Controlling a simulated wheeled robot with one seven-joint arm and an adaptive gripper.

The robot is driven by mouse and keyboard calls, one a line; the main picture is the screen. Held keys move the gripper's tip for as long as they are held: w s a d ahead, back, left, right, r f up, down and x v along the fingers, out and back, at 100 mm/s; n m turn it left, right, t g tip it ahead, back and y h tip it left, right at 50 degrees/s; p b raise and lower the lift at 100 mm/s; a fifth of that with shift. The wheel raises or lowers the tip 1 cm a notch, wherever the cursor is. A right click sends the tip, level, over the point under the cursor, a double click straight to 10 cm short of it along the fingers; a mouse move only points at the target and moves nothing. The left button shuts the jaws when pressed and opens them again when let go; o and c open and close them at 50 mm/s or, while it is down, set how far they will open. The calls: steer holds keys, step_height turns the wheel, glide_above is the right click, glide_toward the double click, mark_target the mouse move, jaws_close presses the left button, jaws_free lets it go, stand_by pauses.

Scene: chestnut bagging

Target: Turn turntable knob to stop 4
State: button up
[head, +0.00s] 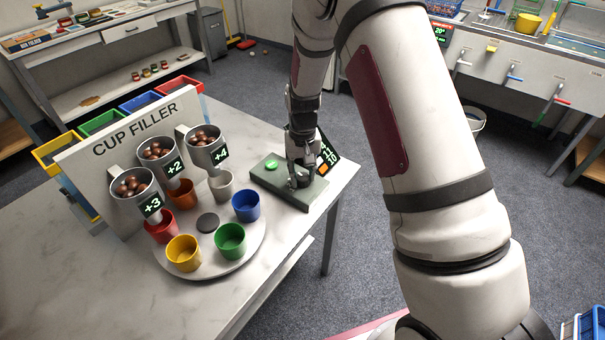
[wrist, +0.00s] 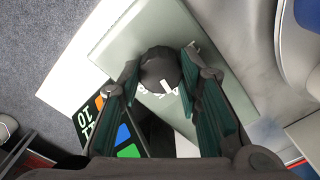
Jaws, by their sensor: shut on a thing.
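The dark round knob (wrist: 158,66) sits on the grey-green control box (head: 262,182). My gripper (head: 301,172) reaches down over the box from above. In the wrist view, its two fingers are shut on the knob from both sides. A white pointer mark shows on the knob, toward the lower right of the wrist view. The stop marks around the knob are mostly hidden, so I cannot read which stop it points to. The round turntable (head: 208,270) carries red, orange, white, blue, green and yellow cups around a dark hub (head: 208,222).
A green button (head: 271,164) is on the box, left of my gripper. A black display (head: 329,158) stands behind it. The cup filler panel (head: 100,165) has three hoppers of chestnuts, labelled +3, +2 and +4, over the turntable. The table's right edge is close to the box.

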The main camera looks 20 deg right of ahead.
mark_target(303, 177)
steer(key=shift+m, duration=0.3)
steer(key=o, duration=1.2)
steer(key=shift+r, duration=0.15)
step_height(303, 177, up, 12)
steer(key=shift+f, duration=0.15)
